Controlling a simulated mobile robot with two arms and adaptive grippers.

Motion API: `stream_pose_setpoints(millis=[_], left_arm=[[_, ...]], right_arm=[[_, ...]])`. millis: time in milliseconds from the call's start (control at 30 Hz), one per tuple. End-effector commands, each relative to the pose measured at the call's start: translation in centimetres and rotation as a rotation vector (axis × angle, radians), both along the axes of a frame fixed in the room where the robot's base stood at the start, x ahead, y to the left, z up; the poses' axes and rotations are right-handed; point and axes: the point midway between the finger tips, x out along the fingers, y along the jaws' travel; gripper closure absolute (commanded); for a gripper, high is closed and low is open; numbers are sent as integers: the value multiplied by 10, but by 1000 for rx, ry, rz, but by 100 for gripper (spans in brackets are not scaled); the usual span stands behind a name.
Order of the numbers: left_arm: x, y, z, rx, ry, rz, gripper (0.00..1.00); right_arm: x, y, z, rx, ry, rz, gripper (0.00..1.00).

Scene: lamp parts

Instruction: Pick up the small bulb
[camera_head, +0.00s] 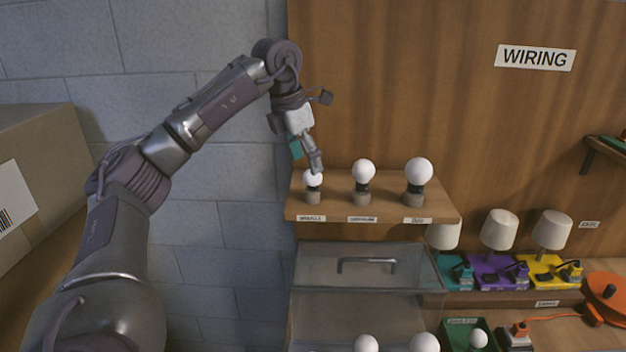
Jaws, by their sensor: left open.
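The small bulb (312,179) stands upright in a grey holder at the left end of a wooden shelf (440,211). It is the smallest of three white bulbs in a row. The medium bulb (363,170) is in the middle and the large bulb (419,171) is on the right. My left gripper (316,166) points down right at the top of the small bulb and overlaps it in the picture. It is open; I cannot tell whether its fingers touch the bulb. My right gripper is out of view.
A clear-lidded box (366,265) with a handle sits below the shelf. Lamps with white shades (499,229) stand on coloured bases at right. More bulbs (424,343) show at the bottom edge. A cardboard box (40,140) is at the left. Wall space above the shelf is clear.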

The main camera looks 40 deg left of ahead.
Motion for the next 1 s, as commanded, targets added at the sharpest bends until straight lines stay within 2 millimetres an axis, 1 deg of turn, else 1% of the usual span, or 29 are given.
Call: stream_pose_setpoints(millis=[133, 233, 367, 400, 500, 600, 767, 800, 867, 1000], left_arm=[[2, 0, -8, -1, 1, 1, 29], [6, -1, -16, 0, 3, 1, 29], [15, -2, -34, -1, 4, 0, 29], [16, -3, -41, 0, 4, 1, 29], [19, -4, -51, -1, 1, 0, 29], [20, -4, -56, -1, 0, 0, 29], [20, -4, -56, -1, -1, 0, 29], [20, -4, -56, -1, -1, 0, 32], [20, -4, -56, -1, -1, 0, 43], [20, -4, -56, 0, -1, 0, 66]], right_arm=[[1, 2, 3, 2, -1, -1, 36], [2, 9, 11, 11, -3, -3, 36], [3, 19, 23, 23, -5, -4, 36], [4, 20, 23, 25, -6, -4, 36], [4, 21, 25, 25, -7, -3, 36], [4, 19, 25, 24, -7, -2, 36], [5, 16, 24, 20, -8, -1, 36], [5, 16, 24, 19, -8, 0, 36], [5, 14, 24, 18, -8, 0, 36], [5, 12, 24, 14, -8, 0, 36]])
